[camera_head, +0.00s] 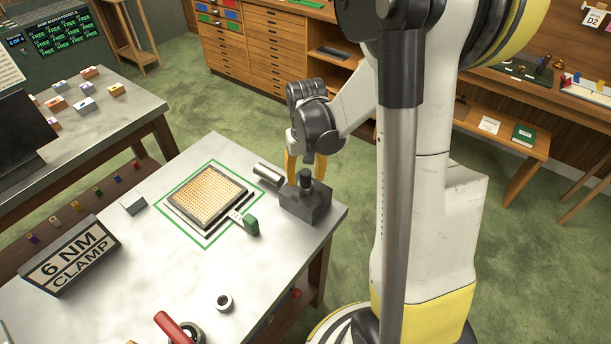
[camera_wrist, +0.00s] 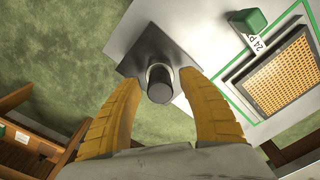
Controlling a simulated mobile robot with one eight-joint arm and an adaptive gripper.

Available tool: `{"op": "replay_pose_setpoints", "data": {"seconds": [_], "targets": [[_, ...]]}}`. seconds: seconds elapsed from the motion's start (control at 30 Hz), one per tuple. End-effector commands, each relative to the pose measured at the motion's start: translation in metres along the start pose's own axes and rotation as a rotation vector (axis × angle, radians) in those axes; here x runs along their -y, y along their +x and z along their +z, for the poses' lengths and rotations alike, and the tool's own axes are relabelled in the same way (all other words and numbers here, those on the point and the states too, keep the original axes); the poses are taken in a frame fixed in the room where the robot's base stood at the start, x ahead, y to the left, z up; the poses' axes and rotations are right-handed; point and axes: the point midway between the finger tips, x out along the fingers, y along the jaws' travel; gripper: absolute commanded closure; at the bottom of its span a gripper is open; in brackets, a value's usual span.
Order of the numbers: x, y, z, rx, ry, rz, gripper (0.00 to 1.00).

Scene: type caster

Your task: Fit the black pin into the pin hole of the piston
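A short black pin (camera_head: 305,180) stands upright in a dark grey block (camera_head: 315,206) near the table's right corner. In the wrist view the pin (camera_wrist: 160,84) shows end-on, with the dark block (camera_wrist: 150,50) around its base. My gripper (camera_head: 304,172) is just above the block, pointing down. Its yellow fingers are open on either side of the pin, and in the wrist view a gap shows between each fingertip (camera_wrist: 160,90) and the pin. I cannot clearly identify the piston or its pin hole; a metal cylinder (camera_head: 268,174) lies beside the block.
A perforated tan plate (camera_head: 207,194) lies inside a green outline, with a green block (camera_head: 251,226) beside it. A small ring (camera_head: 224,302), a red-handled tool (camera_head: 172,327) and a clamp sign (camera_head: 72,256) are also on the table (camera_head: 160,270). The middle front is clear.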

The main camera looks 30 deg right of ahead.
Motion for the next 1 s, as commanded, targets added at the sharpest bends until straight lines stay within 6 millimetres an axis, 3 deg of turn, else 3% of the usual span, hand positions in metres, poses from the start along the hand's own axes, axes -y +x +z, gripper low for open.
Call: {"op": "replay_pose_setpoints", "data": {"seconds": [0.37, 0.8, 1.0], "targets": [[0.000, -0.009, 0.000, 0.000, 0.000, 0.000, 0.52], [0.000, -0.099, 0.000, 0.000, 0.000, 0.000, 0.52], [0.000, -0.118, 0.000, 0.000, 0.000, 0.000, 0.52]]}}
